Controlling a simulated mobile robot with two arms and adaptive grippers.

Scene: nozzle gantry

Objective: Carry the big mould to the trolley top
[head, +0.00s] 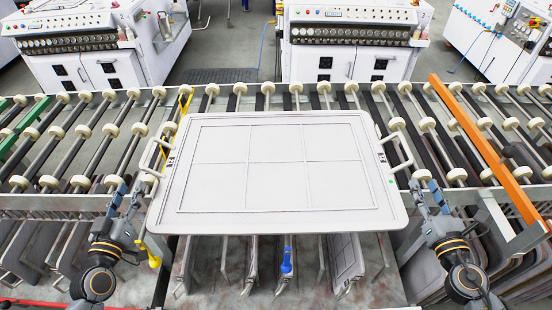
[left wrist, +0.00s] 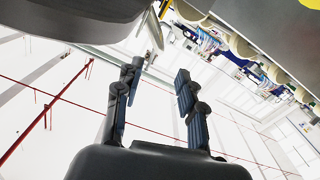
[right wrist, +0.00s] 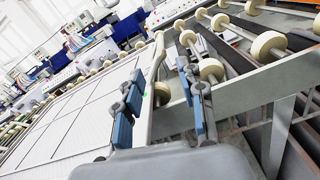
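The big mould (head: 277,165) is a wide white panel with a raised grid and rounded corners, lying across the roller conveyor in the head view. It has a loop handle at each short side, the left one (head: 152,160) and the right one (head: 400,152). My left gripper (head: 127,197) is open and empty, just outside and below the left handle. My right gripper (head: 431,196) is open and empty, just outside and below the right handle. The right wrist view also shows the mould (right wrist: 75,115) beside the open fingers (right wrist: 163,100). I cannot identify the trolley top in any view.
The roller conveyor (head: 60,135) runs across behind and beside the mould. An orange bar (head: 485,145) slants over its right side. Several panels (head: 345,257) stand in racks below, near a blue handle (head: 287,262). White machines (head: 350,45) stand at the back.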

